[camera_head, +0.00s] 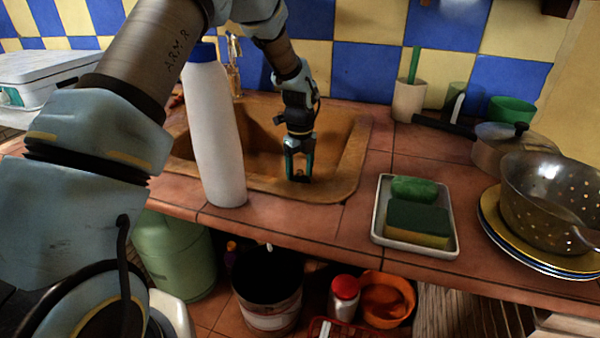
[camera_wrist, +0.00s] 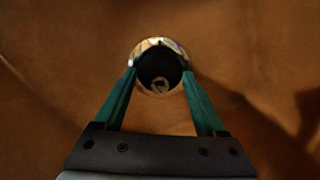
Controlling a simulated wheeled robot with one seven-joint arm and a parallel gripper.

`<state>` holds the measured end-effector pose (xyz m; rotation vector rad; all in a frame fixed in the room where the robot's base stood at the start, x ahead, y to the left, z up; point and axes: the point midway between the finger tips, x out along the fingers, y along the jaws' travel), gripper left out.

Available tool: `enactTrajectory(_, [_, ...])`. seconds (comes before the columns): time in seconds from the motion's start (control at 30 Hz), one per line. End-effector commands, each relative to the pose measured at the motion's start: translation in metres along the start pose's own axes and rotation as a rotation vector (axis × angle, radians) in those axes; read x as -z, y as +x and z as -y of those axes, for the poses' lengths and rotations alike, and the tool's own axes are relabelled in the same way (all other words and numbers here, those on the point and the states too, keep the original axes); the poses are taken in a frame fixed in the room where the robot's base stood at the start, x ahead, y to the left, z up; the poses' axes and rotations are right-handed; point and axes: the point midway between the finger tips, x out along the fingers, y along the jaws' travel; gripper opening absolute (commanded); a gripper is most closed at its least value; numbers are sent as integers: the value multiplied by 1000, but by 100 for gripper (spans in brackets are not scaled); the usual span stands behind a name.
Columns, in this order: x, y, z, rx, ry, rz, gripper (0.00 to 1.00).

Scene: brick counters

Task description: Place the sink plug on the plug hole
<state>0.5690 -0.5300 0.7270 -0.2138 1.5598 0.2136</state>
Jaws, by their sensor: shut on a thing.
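My gripper (camera_head: 299,176) points down inside the brown sink basin (camera_head: 349,170), near its front right part. In the wrist view its two green fingers (camera_wrist: 159,68) are shut on the sink plug (camera_wrist: 157,72). The plug is round, with a shiny metal rim, a dark middle and a small ring in it. In the head view only a small dark bit shows between the fingertips. Whether the plug touches the basin floor I cannot tell. I cannot clearly make out the plug hole. A dark patch (camera_wrist: 312,108) at the wrist view's right edge may be it or a shadow.
A tall white bottle with a blue cap (camera_head: 214,135) stands at the sink's front left edge. A tap (camera_head: 233,68) is behind the basin. To the right are a white tray (camera_head: 379,232) with sponges, a pan (camera_head: 497,155) and a colander (camera_head: 545,205) on plates.

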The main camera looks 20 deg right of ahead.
Motion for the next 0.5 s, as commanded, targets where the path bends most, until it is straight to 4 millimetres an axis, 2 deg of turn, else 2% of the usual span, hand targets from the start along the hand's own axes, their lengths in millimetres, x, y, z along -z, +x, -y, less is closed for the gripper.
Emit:
enactTrajectory(0.07, [0,3,0,0,0,0,17])
enactTrajectory(0.1, [0,3,0,0,0,0,74])
enactTrajectory(0.33, [0,3,0,0,0,0,100])
enactTrajectory(0.5, [0,3,0,0,0,0,100])
